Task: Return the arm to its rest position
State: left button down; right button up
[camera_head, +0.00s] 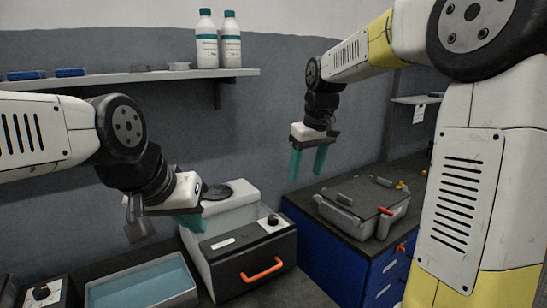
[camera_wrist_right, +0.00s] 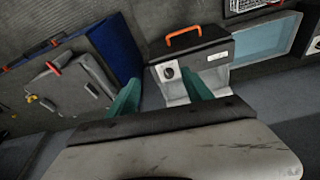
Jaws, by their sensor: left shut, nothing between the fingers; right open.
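My right gripper (camera_head: 309,165) hangs in the air in the middle of the head view, with its teal fingers pointing down and apart. It is open and empty. Its two fingers also show in the right wrist view (camera_wrist_right: 162,95), with nothing between them in their grip.
A dark-fronted box with an orange handle (camera_head: 262,269) stands right of the blue-lined tray (camera_head: 145,285). A grey case (camera_head: 350,213) lies on the blue cabinet's dark top (camera_head: 335,186). Bottles (camera_head: 207,42) stand on a wall shelf (camera_head: 130,78). The air around my right gripper looks clear.

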jog(key=s+d+m+t, duration=0.2)
jog(key=s, duration=0.9)
jog(key=s+d+f+m+t+y, duration=0.1)
jog(key=s+d+m, duration=0.2)
jog(key=s, duration=0.8)
jog(key=shift+s+d+t, duration=0.2)
jog(key=shift+d+t, duration=0.1)
jog(key=shift+t, duration=0.1)
